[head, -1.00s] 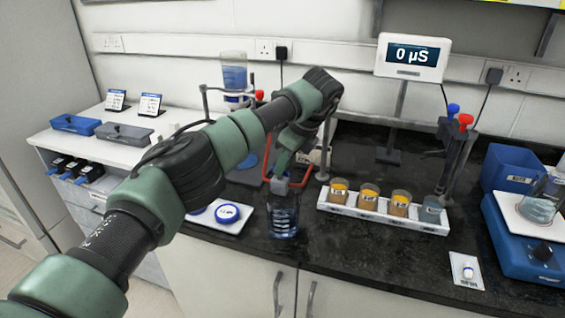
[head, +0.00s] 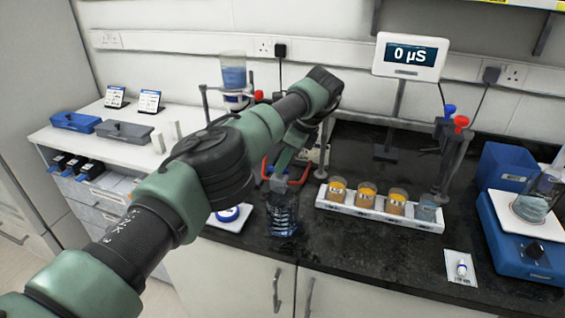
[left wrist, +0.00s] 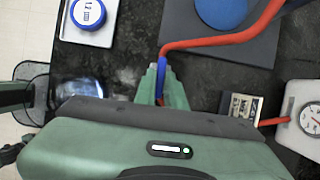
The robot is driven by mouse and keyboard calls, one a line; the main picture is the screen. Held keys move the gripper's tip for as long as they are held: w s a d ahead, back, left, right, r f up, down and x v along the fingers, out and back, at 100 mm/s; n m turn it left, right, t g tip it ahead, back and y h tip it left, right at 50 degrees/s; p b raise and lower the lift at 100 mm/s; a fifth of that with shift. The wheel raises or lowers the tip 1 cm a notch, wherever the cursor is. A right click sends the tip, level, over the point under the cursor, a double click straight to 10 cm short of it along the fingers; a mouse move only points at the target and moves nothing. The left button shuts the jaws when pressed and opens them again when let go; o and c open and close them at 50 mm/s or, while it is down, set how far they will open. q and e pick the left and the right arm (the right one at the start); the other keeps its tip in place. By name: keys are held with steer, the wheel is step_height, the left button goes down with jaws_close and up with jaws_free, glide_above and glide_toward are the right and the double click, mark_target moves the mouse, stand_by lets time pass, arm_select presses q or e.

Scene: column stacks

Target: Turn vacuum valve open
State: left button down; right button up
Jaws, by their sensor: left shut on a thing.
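My left gripper (head: 279,180) reaches down over the dark bench. In the left wrist view, its green fingers (left wrist: 161,85) are shut around a slim blue piece (left wrist: 161,68), which appears to be the vacuum valve's handle. Red tubing (left wrist: 215,40) runs from beside it to the upper right. The valve body is mostly hidden by the fingers. A white gauge with a round dial (left wrist: 310,118) stands to the right in that view. The tubing also shows behind my gripper in the head view (head: 300,178). My right gripper is not in view.
A white rack (head: 380,213) of several amber jars stands to the right.

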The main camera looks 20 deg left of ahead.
arm_select(q)
steer(key=c, duration=1.5)
jaws_free()
steer(key=shift+r, duration=0.1)
steer(key=shift+d+r, duration=0.15)
steer(key=shift+r, duration=0.15)
steer(key=p+v, duration=0.7)
steer(key=p, duration=0.2)
steer(key=shift+d, duration=0.1)
steer(key=shift+f, duration=0.1)
